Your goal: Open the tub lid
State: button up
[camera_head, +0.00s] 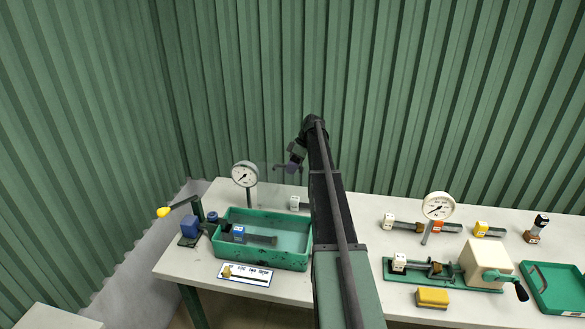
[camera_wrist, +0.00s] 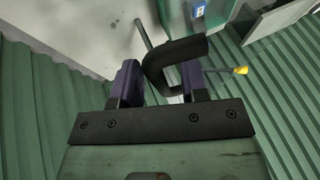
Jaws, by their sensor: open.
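The green tub (camera_head: 265,260) stands at the left part of the bench, with its inside in view from above. A faint clear panel (camera_head: 268,182), which looks like the lid, seems to stand up behind the tub; its edges are hard to make out. My gripper (camera_head: 288,167) is up in the air above the tub's back edge. In the wrist view my gripper (camera_wrist: 160,72) is open, with purple fingers apart. A dark C-shaped handle (camera_wrist: 180,49) lies between and just beyond the fingers. I cannot tell whether they touch it.
A dial gauge (camera_head: 245,174) stands close behind the tub. A lever with a yellow knob (camera_head: 163,212) is at its left. A label plate (camera_head: 246,273) lies in front. A second gauge (camera_head: 438,206), a cream box (camera_head: 486,262) and a green tray (camera_head: 560,290) are to the right.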

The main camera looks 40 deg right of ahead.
jog(key=p+v, duration=0.9)
jog(key=v, duration=0.1)
jog(key=shift+d+r, duration=0.2)
jog(key=shift+r, duration=0.2)
